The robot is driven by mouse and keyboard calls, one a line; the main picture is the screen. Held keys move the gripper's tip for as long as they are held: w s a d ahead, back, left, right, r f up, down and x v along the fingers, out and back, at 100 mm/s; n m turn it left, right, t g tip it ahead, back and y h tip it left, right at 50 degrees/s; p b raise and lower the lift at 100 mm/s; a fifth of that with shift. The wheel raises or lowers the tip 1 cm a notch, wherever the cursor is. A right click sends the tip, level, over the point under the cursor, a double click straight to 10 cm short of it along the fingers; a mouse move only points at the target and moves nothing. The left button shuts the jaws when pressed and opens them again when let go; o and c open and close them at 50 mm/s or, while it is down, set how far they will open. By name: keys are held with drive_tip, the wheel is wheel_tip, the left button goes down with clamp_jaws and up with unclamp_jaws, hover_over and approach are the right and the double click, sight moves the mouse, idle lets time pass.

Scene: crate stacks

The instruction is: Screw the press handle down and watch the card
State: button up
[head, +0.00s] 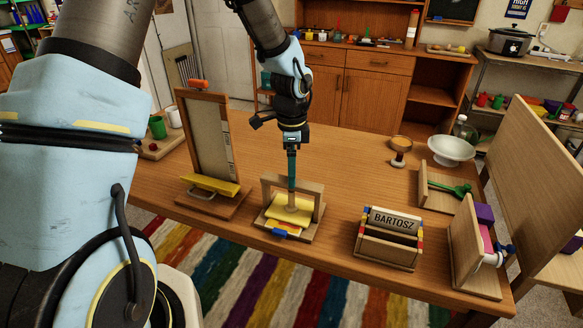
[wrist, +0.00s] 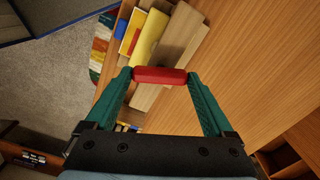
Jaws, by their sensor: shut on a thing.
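The press (head: 318,205) is a small wooden frame standing near the table's front edge. Its yellow plate (head: 277,212) lies inside the frame, below the crossbar. The card (head: 283,227) shows as an orange strip with blue at its front edge, under the plate; most of it is hidden. In the wrist view the red press handle (wrist: 160,76) lies crosswise above the wooden crossbar, with the yellow plate (wrist: 149,38) and orange card (wrist: 131,40) beyond. My gripper (head: 291,180) points down over the press, its teal fingers (wrist: 160,78) shut on the two ends of the handle.
A tall framed board (head: 207,140) stands left of the press. A wooden holder with a BARTOSZ sign (head: 393,222) is to the right. Farther right are a white bowl (head: 451,150), a green tool (head: 450,187) and a wooden stand (head: 470,245). The tabletop behind the press is clear.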

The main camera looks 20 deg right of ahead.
drive_tip(key=o, duration=1.1)
wheel_tip(320, 180, up, 11)
drive_tip(key=shift+f+b, duration=0.1)
drive_tip(key=shift+b, duration=0.9)
